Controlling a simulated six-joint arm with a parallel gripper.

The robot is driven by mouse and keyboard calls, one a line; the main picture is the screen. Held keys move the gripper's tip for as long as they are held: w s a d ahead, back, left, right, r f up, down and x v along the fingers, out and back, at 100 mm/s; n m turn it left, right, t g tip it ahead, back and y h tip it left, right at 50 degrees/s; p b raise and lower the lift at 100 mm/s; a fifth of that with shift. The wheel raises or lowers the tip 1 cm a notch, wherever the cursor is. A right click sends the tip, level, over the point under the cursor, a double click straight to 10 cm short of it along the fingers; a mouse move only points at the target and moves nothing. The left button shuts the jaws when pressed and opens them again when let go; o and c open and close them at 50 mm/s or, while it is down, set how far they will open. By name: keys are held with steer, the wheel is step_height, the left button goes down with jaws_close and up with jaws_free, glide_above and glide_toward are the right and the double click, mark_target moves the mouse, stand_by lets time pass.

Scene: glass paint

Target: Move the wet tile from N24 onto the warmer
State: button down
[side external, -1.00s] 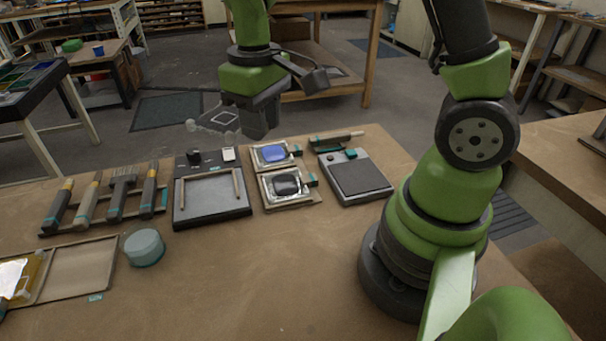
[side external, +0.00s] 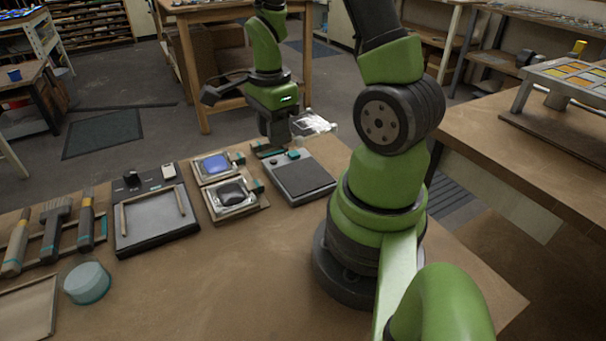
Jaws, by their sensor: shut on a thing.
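My gripper (side external: 288,133) is shut on a clear glass tile (side external: 314,123), which sticks out to the right of the jaws, roughly level. Gripper and tile are in the air behind a grey device with a dark flat top plate (side external: 304,177) and a teal knob. Another dark unit (side external: 155,218), with a grey plate, two wooden rails and knobs at its back, lies further left. I cannot tell which of these is the warmer. No N24 label is readable. The tile's wet paint cannot be made out.
Blue (side external: 215,165) and black (side external: 231,195) pads sit in trays between the two units. Brushes (side external: 55,222), a round teal-grey jar (side external: 87,283) and a shallow wooden tray (side external: 28,308) are at left. A rack of coloured tiles (side external: 570,77) stands on the right bench. The front middle bench is clear.

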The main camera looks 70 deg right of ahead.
mark_target(279, 185)
steer(key=shift+s+d+f+m, duration=0.1)
steer(key=shift+s+f+m, duration=0.1)
steer(key=shift+m, duration=0.2)
step_height(279, 185, down, 10)
steer(key=shift+r, duration=0.1)
steer(key=c, duration=0.9)
jaws_free()
